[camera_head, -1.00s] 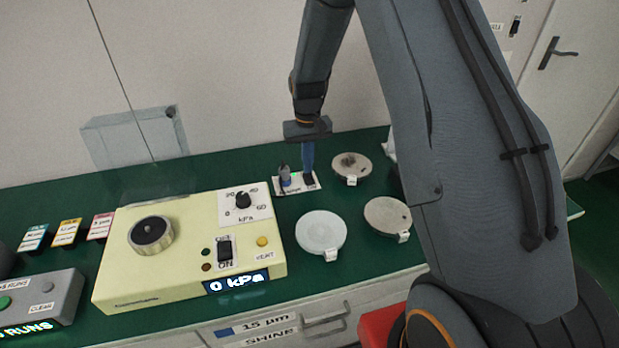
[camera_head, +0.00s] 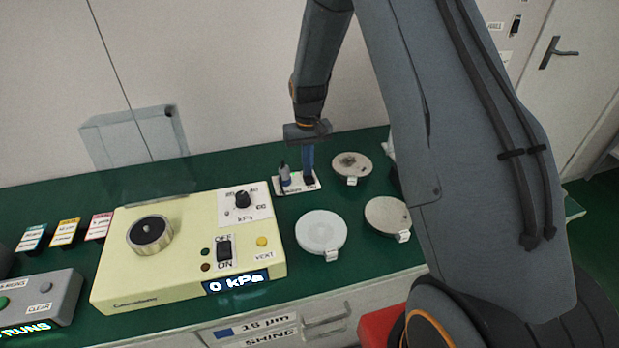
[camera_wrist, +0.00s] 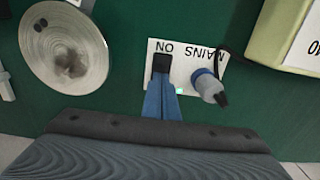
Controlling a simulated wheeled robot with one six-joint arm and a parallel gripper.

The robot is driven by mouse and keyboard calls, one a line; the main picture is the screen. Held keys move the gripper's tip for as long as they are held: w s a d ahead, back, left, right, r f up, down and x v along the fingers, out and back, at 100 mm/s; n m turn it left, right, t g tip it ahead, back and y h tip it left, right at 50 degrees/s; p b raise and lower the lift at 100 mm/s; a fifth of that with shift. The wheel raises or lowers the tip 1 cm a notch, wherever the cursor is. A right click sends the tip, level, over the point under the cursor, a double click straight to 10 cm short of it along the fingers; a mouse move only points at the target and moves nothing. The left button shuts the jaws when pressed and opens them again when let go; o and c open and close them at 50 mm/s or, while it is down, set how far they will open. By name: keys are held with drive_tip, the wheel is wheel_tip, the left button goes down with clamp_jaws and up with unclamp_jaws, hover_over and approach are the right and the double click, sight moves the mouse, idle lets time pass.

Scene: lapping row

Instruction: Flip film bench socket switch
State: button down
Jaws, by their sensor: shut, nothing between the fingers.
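The bench socket (camera_head: 290,190) is a white plate lying on the green bench top, in the middle of the head view. In the wrist view the socket plate (camera_wrist: 184,50) reads "MAINS" and "ON", upside down. A grey and blue plug (camera_wrist: 208,86) with a dark cable sits in it; it also shows in the head view (camera_head: 284,175). My gripper (camera_head: 308,178) is shut and empty, its blue fingers pointing down at the plate beside the plug. A small pale green spot shows beside the fingers.
A cream control box (camera_head: 150,285) reading 0 kPa stands left of the socket. Round discs lie to the right: one pale (camera_head: 321,229), one grey (camera_head: 386,215), one stained (camera_head: 352,165). A grey counter box (camera_head: 45,300) is at the far left.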

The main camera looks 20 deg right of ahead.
wheel_tip(320, 180, up, 7)
drive_tip(key=p, duration=0.4)
idle(0.7)
idle(0.3)
drive_tip(key=s+r, duration=0.3)
drive_tip(key=s, duration=0.6)
drive_tip(key=s+r+t, duration=0.1)
drive_tip(key=s+r, duration=0.3)
drive_tip(key=s, duration=0.5)
drive_tip(key=s+r, duration=0.3)
drive_tip(key=s, duration=0.7)
drive_tip(key=shift+r, duration=0.4)
